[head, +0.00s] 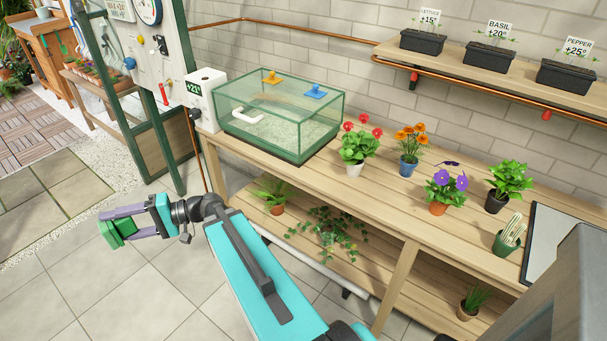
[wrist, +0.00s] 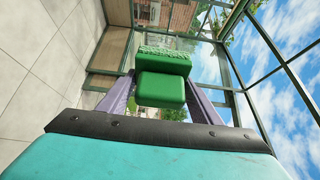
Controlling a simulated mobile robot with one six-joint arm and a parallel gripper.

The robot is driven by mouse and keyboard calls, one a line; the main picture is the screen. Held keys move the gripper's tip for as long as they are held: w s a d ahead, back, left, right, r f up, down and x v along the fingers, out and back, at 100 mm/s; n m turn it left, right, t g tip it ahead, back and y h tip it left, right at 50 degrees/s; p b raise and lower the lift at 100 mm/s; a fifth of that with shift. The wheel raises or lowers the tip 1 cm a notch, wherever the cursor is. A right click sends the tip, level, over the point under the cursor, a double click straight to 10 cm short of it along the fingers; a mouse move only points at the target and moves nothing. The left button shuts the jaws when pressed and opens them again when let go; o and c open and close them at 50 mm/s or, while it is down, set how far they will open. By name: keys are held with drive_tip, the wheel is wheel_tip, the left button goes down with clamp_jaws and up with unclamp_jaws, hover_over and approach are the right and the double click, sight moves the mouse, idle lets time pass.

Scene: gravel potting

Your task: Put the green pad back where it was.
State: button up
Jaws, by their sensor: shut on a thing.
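My gripper (head: 118,224) is shut on the green pad (head: 110,236) and holds it out to the left, in the air over the tiled floor and away from the wooden bench (head: 385,215). In the wrist view the green pad (wrist: 160,90) sits between the two purple fingers. It has a smooth block nearest me and a rough, textured strip on its far side. I cannot tell which place on the bench or the wall it came from.
A glass tank (head: 262,140) with yellow and blue handles on top stands on the bench. Potted flowers, such as the red one (head: 358,148), stand to its right. The tiled floor (head: 60,290) is clear.

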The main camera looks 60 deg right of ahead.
drive_tip(key=shift+a, duration=0.2)
drive_tip(key=s+d+f+n+g+h+b, duration=0.1)
drive_tip(key=s+d+n+g+h+b, duration=0.3)
drive_tip(key=d, duration=0.8)
drive_tip(key=s+d+f+n+g+h+b, duration=0.15)
drive_tip(key=s+d+h, duration=0.35)
drive_tip(key=d, duration=0.7)
drive_tip(key=s+d+r+n+h+b, duration=0.1)
drive_tip(key=s+d+h, duration=0.4)
drive_tip(key=s+d, duration=1.3)
drive_tip(key=shift+s+d+r+n+g+b, duration=0.2)
drive_tip(key=shift+r+n+g+b, duration=0.15)
drive_tip(key=shift+r+b, duration=0.6)
drive_tip(key=shift+w+d+p, duration=0.1)
drive_tip(key=shift+d+p, duration=0.2)
drive_tip(key=shift+p, duration=1.05)
drive_tip(key=d+p, duration=0.2)
drive_tip(key=p, duration=0.6)
drive_tip(key=shift+f+p, duration=0.1)
drive_tip(key=shift+p, duration=0.2)
